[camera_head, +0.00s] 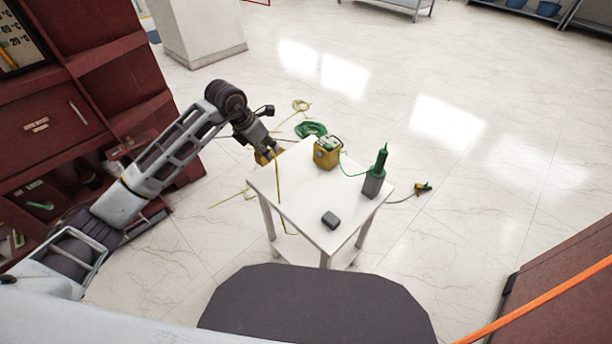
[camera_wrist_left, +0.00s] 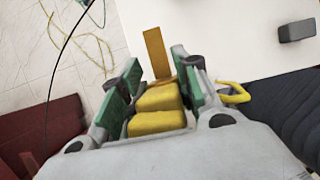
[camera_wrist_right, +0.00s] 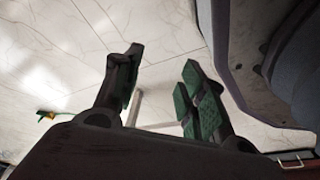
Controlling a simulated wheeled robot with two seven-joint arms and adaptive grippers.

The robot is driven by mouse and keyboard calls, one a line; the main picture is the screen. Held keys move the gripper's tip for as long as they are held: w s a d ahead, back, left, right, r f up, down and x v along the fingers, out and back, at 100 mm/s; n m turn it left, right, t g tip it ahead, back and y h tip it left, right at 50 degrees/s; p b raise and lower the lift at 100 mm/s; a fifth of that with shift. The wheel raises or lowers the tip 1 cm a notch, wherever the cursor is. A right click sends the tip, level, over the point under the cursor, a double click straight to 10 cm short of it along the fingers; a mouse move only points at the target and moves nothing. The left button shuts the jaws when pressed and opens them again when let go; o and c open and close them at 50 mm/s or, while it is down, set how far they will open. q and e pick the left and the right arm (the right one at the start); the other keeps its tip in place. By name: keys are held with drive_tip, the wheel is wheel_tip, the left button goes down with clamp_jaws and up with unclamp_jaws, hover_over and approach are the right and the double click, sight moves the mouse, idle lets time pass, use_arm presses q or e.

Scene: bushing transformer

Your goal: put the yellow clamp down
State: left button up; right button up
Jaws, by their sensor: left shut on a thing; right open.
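The yellow clamp (camera_wrist_left: 158,110) is between the green-padded fingers of my left gripper (camera_wrist_left: 160,78), which is shut on it. A flat yellow bar of the clamp sticks out past the fingertips, and a yellow hook shows beside the right finger. I cannot tell whether the clamp touches the table. My right gripper (camera_wrist_right: 165,75) is open and empty, above the floor in the right wrist view.
On the table stand a yellow box (camera_head: 327,155) and a grey-and-green cylinder (camera_head: 374,182); a dark grey block (camera_head: 331,220) lies near the front. The table's middle is clear. A green cable coil (camera_head: 311,129) lies on the floor behind. A red cabinet (camera_head: 110,75) stands left.

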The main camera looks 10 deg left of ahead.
use_arm(q)
wheel_tip(320, 180, down, 6)
drive_tip(key=shift+r, duration=0.1)
drive_tip(key=shift+f, duration=0.2)
drive_tip(key=shift+f+b, duration=0.25)
drive_tip(key=shift+b, duration=0.05)
drive_tip(key=shift+f, duration=1.6)
use_arm(e)
drive_tip(key=shift+w+a+r, duration=0.3)
drive_tip(key=shift+w+r, duration=0.1)
drive_tip(key=shift+r, duration=0.25)
drive_tip(key=shift+w+a+r, duration=0.3)
drive_tip(key=shift+w+r, duration=0.1)
drive_tip(key=shift+r, duration=0.2)
drive_tip(key=shift+f, duration=0.1)
